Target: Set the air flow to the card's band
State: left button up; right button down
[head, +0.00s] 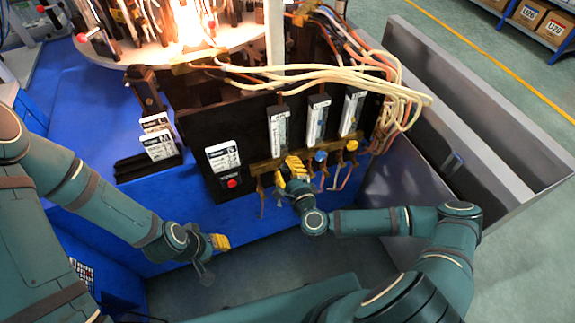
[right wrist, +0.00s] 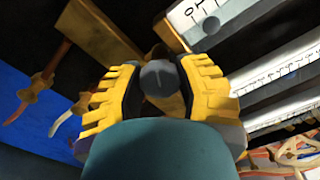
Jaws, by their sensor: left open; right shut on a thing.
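Three flow meters, the left (head: 279,132), middle (head: 318,120) and right (head: 351,112), stand on the black panel. My right gripper (head: 291,173) is at the valve row under the left meter. In the right wrist view its yellow fingers (right wrist: 157,90) are shut on a dark grey knob (right wrist: 160,77). My left gripper (head: 220,242) is open and empty, away from the panel.
A red button (head: 232,183) is below the card. Two more cards (head: 157,138) stand in a black rack. Pale hoses (head: 330,76) cross above; flames burn behind.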

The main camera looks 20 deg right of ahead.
jog(key=n+p, duration=0.1)
jog(key=n, duration=0.4)
jog(key=shift+r+p, duration=0.1)
jog(key=shift+p, duration=0.3)
dwell(0.4)
jog(key=c, duration=0.6)
grip_release()
jog(key=shift+w, duration=0.1)
jog(key=shift+o, duration=0.2)
jog(key=s, duration=0.7)
jog(key=shift+s+d, duration=0.3)
jog(key=shift+d, duration=0.1)
